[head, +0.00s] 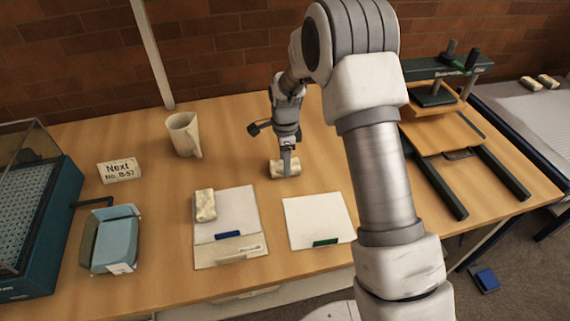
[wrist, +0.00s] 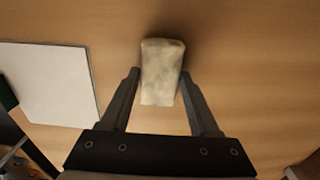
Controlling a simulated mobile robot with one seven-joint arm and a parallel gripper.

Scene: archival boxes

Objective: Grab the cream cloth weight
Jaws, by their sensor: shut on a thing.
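A cream cloth weight (head: 278,169) lies on the wooden table near the middle, behind the right-hand white sheet. It also shows in the wrist view (wrist: 161,72), between the fingers. My gripper (head: 287,168) reaches down onto it from above. In the wrist view, the fingers (wrist: 161,75) stand on both sides of the weight and are shut on it. A second cream cloth weight (head: 205,205) lies on the upper left of the left-hand folder.
A folder (head: 240,250) and a white sheet (head: 318,221) lie in front. A cream jug (head: 183,134), a number sign (head: 119,170) and a blue box (head: 116,243) stand left. A green-framed press (head: 440,120) stands right. Two more cream weights (head: 538,82) lie far right.

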